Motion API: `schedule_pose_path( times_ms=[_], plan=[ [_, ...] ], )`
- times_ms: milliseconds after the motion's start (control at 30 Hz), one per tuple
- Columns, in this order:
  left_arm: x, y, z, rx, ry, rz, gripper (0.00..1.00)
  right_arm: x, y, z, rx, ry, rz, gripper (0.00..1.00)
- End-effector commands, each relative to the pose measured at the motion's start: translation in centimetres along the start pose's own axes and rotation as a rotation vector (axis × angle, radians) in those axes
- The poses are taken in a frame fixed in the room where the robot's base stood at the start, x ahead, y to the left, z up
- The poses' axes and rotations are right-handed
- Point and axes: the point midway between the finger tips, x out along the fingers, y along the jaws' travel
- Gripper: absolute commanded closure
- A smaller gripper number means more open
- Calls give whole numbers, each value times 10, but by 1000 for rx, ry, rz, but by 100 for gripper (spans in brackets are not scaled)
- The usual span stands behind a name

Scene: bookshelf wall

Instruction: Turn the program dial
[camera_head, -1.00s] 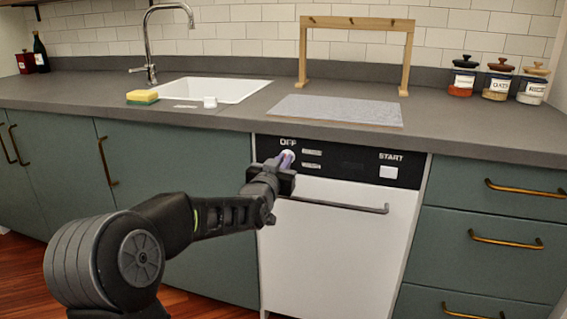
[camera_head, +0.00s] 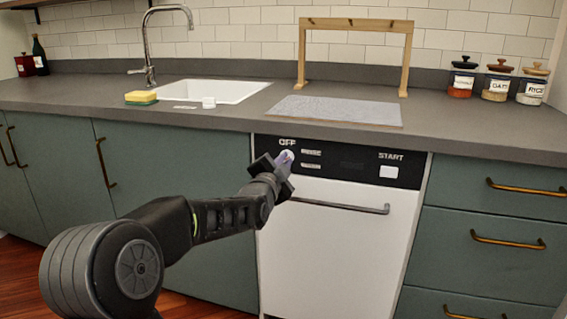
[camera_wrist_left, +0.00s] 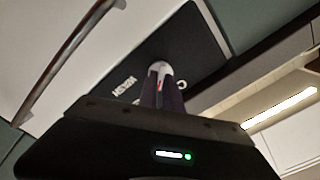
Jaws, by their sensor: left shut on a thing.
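The program dial (camera_head: 287,155) is a small white knob under the word OFF at the left end of the dishwasher's black control panel (camera_head: 345,160). It also shows in the left wrist view (camera_wrist_left: 160,67), with a small red mark on it. My left gripper (camera_head: 284,162) reaches the panel from the lower left, and its fingers are shut on the dial. In the left wrist view the two fingers (camera_wrist_left: 161,88) are on either side of the knob and hide part of it. The gripper looks rolled to a tilt. My right gripper is not in view.
The white dishwasher door (camera_head: 335,250) has a bar handle (camera_head: 335,206) just below the panel. A START button (camera_head: 388,172) is at the panel's right. The countertop (camera_head: 240,118) overhangs above. Drawers with brass handles (camera_head: 508,240) stand to the right.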

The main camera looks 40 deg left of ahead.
Motion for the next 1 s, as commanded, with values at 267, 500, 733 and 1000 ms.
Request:
schedule_pose_path(
  times_ms=[267, 500, 733, 1000],
  plan=[
    [0, 1, 0, 262, 0, 1, 100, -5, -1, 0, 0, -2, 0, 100],
    [0, 2, 0, 491, 0, 2, 100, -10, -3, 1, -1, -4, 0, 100],
    [0, 3, 0, 710, 1, 2, 100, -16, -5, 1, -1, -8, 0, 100],
    [0, 3, 1, 954, 1, 2, 100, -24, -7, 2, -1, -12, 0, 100]
  ],
)
